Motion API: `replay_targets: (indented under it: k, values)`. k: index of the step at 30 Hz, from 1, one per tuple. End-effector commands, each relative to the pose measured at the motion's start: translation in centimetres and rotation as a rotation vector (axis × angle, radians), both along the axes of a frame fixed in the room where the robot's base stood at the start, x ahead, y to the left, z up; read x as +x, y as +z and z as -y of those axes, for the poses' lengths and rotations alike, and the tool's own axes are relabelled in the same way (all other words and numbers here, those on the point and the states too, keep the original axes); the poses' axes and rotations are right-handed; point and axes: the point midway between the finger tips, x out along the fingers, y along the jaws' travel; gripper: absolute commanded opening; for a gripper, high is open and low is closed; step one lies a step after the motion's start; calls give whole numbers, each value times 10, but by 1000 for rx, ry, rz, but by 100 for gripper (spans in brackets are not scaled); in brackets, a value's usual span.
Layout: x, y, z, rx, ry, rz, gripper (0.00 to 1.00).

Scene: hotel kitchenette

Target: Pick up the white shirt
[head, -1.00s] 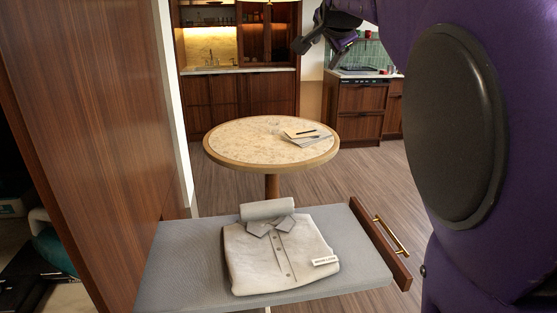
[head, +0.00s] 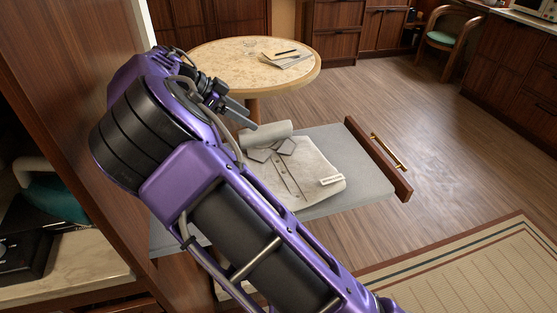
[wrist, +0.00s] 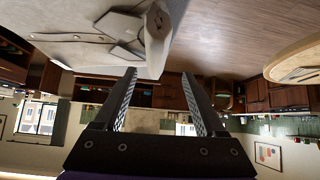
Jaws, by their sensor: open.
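The white shirt (head: 307,166) lies folded on a grey pull-out shelf (head: 365,181), collar toward the round table, with a small label on its front. My arm covers the shirt's left part in the head view. The shirt also shows upside down at the top left of the wrist view (wrist: 75,30). My gripper (head: 246,114) is open and empty, above the far left side of the shelf, close to the collar end and apart from the cloth. Its two fingers also show spread in the wrist view (wrist: 163,88).
A round table (head: 225,54) with papers (head: 287,58) stands behind the shelf. A wooden panel (head: 60,80) rises at the left. The shelf has a wooden front with a brass handle (head: 388,151). A rug (head: 470,270) lies front right; the floor between is clear.

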Motion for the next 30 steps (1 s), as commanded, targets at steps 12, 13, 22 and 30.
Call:
replay_targets:
  k: [12, 13, 22, 30]
  values:
    - [9, -31, 40, 1, 1, 0, 72]
    - [9, -31, 40, 1, 1, 0, 72]
    - [9, -31, 40, 2, 3, 1, 55]
    - [9, -31, 40, 2, 3, 1, 6]
